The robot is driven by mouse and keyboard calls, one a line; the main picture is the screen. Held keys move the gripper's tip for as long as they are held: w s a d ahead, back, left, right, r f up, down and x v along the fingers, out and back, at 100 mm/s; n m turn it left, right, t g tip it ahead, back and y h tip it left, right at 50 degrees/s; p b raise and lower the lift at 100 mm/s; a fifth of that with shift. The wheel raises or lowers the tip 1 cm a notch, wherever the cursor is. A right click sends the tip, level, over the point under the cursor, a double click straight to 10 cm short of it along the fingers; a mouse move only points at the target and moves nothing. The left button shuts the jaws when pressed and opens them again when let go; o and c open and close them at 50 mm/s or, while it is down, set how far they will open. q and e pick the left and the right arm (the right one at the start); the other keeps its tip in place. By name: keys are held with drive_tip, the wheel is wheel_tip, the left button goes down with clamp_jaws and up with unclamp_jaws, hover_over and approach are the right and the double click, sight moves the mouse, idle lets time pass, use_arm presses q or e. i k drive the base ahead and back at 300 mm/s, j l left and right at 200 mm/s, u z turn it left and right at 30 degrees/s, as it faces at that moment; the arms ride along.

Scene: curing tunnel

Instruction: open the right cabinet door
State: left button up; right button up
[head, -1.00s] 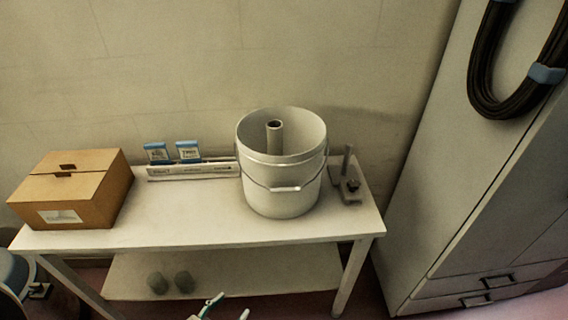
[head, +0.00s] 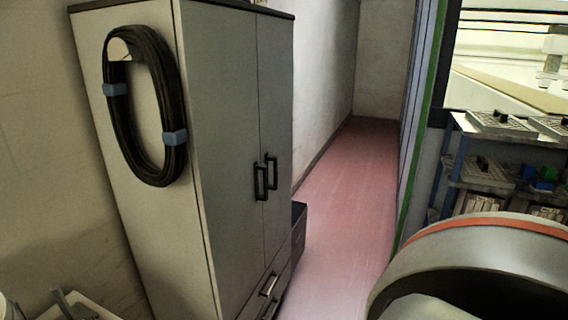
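A tall grey cabinet (head: 158,217) with a dark top edge stands left of centre in the head view. Its front shows two tall doors side by side, the left door (head: 222,130) and the right door (head: 276,105). Both doors look shut. Each has a dark vertical handle near the middle seam: the left handle (head: 260,182) and the right handle (head: 271,176). Drawers with handles sit below the doors. Neither of my grippers is in the head view.
A coil of black cable (head: 145,108) hangs on the cabinet's side. A dark box (head: 299,233) stands on the floor beyond the cabinet. The pink floor (head: 345,205) of the aisle is clear. A shelf rack (head: 450,172) with parts stands at right. A large grey rounded object (head: 480,265) fills the lower right.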

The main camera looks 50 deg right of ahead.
sight(275, 36)
drive_tip(key=z, duration=1.55)
drive_tip(key=i+l+u, duration=0.1)
drive_tip(key=i+l, duration=0.35)
drive_tip(key=i+l+u, duration=0.15)
drive_tip(key=i+l, duration=0.3)
drive_tip(key=i+l+u, duration=0.1)
drive_tip(key=i+l, duration=0.35)
drive_tip(key=l, duration=0.25)
